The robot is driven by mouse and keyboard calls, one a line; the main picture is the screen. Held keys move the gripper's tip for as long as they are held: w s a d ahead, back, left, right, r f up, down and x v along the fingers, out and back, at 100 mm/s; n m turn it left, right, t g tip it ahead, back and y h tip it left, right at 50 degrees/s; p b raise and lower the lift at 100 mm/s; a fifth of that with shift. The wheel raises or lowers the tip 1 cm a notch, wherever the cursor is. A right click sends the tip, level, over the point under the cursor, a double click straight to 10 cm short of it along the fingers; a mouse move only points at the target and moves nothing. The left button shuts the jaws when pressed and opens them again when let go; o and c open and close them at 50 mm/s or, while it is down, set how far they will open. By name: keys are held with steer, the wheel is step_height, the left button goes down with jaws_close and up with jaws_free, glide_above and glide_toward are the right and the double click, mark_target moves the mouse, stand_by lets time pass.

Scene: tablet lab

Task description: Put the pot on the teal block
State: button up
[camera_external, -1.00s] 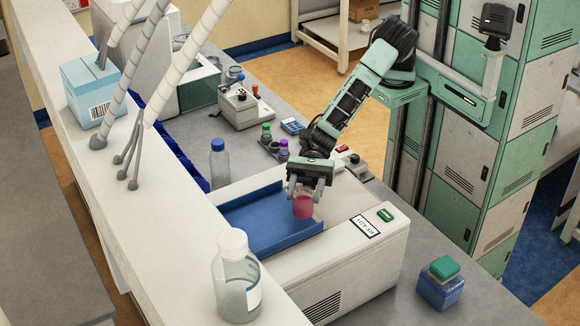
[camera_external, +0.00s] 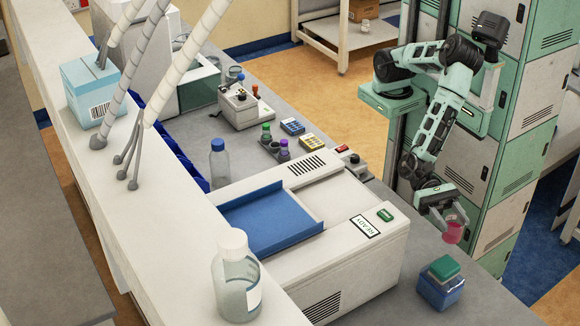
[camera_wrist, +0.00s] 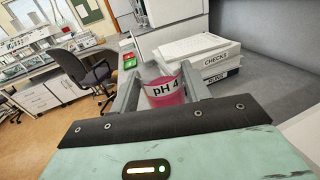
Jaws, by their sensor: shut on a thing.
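The pot (camera_external: 453,232) is a small pink cup held at the right of the external view. The wrist view also shows my gripper (camera_wrist: 163,88) with a finger on each side. The teal block (camera_external: 444,267) is on top of a blue box-like body (camera_external: 440,292) on the bench, below the pot in the external picture. I cannot identify the block in the wrist view.
The white machine (camera_external: 362,262) marked READY, with an empty blue tray (camera_external: 268,222), stands left of the block. A capped bottle (camera_external: 237,282) is on the ledge. Lockers (camera_external: 530,120) rise behind the arm. Bare bench surrounds the block.

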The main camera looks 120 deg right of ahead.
steer(key=shift+s+f, duration=0.25)
steer(key=shift+s, duration=0.2)
steer(key=shift+s+f, duration=0.15)
steer(key=shift+f, duration=0.25)
steer(key=p, duration=0.4)
glide_above(438, 257)
step_height(438, 257, down, 9)
steer(key=shift+r, duration=0.2)
steer(key=shift+f, duration=0.3)
steer(key=shift+f+b, duration=0.15)
steer(key=shift+b, duration=0.15)
steer(key=o, duration=1)
